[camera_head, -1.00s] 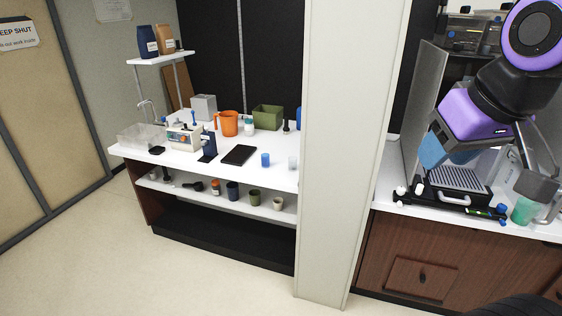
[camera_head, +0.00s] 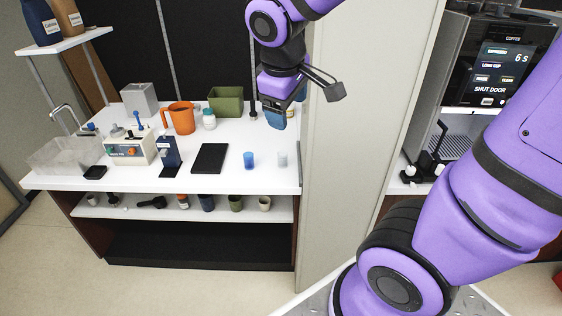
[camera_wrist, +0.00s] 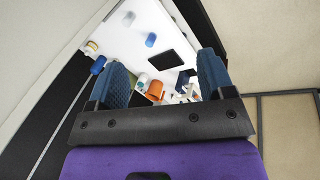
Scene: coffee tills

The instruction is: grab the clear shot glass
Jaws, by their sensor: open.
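The clear shot glass (camera_head: 282,159) is a small pale, see-through cup standing upright near the right end of the white counter. It also shows as a pale cup (camera_wrist: 128,18) at the top of the wrist view. A blue cup (camera_head: 248,159) stands just to its left. My gripper (camera_head: 277,116) is open and empty, in the air over the counter's right part. In the head view it appears above the glass and apart from it. In the wrist view the two blue fingers are spread wide with nothing between them.
A black flat pad (camera_head: 210,158) lies left of the cups. An orange jug (camera_head: 181,118) and a green bin (camera_head: 225,101) stand behind. A pale pillar (camera_head: 355,150) rises close at the counter's right end. Several cups stand on the lower shelf (camera_head: 120,207). The coffee machine (camera_head: 500,75) is further right.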

